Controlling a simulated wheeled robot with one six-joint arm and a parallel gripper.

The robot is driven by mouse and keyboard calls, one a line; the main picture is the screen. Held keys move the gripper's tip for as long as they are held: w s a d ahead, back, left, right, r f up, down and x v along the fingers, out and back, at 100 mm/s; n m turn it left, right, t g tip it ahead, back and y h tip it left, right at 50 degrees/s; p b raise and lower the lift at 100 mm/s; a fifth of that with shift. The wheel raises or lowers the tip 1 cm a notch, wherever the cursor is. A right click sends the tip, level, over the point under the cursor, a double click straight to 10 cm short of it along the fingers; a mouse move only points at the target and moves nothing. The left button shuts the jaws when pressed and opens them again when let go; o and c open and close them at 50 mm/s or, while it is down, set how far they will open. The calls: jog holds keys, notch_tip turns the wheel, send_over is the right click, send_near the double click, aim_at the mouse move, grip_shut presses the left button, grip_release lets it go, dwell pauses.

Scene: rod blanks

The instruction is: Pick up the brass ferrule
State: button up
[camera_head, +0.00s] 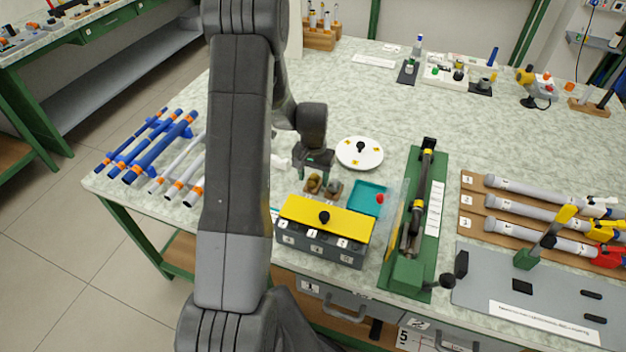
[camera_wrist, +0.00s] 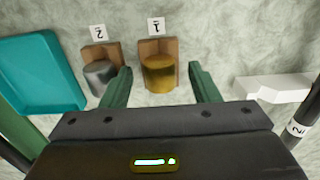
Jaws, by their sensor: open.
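The brass ferrule (camera_wrist: 159,75) is a short gold cylinder on a small wooden holder (camera_wrist: 152,46) with a card marked 1. In the head view the brass ferrule (camera_head: 313,183) sits behind the yellow-lidded box. My gripper (camera_wrist: 160,72) is open, with one green finger on each side of the brass ferrule in the wrist view and visible gaps to both. In the head view my gripper (camera_head: 317,169) hangs just above and behind the ferrule. I cannot tell the exact height between them.
A grey ferrule (camera_wrist: 100,74) on a holder marked 2 stands close beside the left finger. A teal tray (camera_head: 370,198), a yellow-lidded box (camera_head: 345,221) and a green-based fixture (camera_head: 408,270) are nearby. A white round plate (camera_head: 372,151) lies behind.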

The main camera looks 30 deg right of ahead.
jog(key=shift+f, duration=0.1)
jog(key=c, duration=0.9)
